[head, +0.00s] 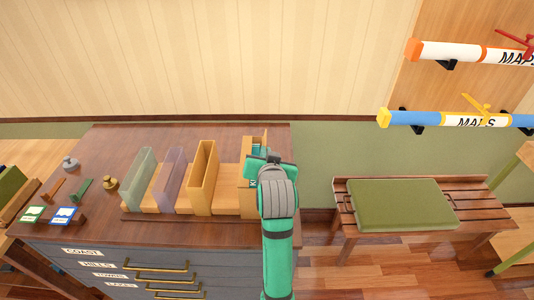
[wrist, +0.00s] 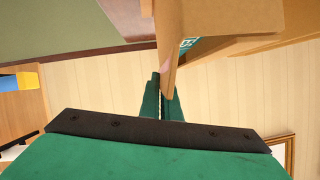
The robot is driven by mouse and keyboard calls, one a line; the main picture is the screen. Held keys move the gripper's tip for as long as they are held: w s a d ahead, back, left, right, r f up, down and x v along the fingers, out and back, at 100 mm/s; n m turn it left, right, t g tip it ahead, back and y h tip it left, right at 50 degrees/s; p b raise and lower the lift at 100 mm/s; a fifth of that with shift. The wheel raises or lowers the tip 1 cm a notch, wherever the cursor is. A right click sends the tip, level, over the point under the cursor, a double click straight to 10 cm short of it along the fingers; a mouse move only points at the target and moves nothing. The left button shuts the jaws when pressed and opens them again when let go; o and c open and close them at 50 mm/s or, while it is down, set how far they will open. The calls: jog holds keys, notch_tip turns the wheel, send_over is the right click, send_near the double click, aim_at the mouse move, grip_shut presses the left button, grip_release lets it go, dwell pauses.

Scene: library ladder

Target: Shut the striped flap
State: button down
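My gripper (head: 262,165) is at the right end of a wooden rack on the desk, over its rightmost wooden holder (head: 246,145). In the wrist view, my gripper's two dark green fingers (wrist: 161,92) are close together, with a narrow gap between them. The lower edge of a tan wooden panel (wrist: 172,50) reaches the fingertips and overlaps one of them. I cannot tell whether it is gripped or only beside them. A bit of teal lettering (wrist: 187,43) shows behind this panel. No stripes are visible on any panel, so I cannot make out the striped flap for certain.
The rack also holds a green holder (head: 140,175), a purple one (head: 170,178) and a yellow one (head: 203,178). Stamps and small weights lie at the desk's left. A bench (head: 350,222) with a green cushion (head: 402,204) stands to the right. Map tubes (head: 450,119) hang on the wall.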

jog(key=shift+a+f+n+h, duration=0.1)
jog(key=shift+a+n+h, duration=0.3)
jog(key=shift+n+h, duration=0.45)
jog(key=shift+a+n+h, duration=0.4)
jog(key=shift+n+h, duration=0.1)
jog(key=shift+n, duration=0.65)
jog(key=shift+a+f+n+h, duration=0.1)
jog(key=shift+a+n+h, duration=0.3)
jog(key=shift+n+h, duration=0.45)
jog(key=shift+n, duration=0.25)
jog(key=c, duration=2)
grip_release()
jog(key=v, duration=1.1)
jog(key=shift+f, duration=0.1)
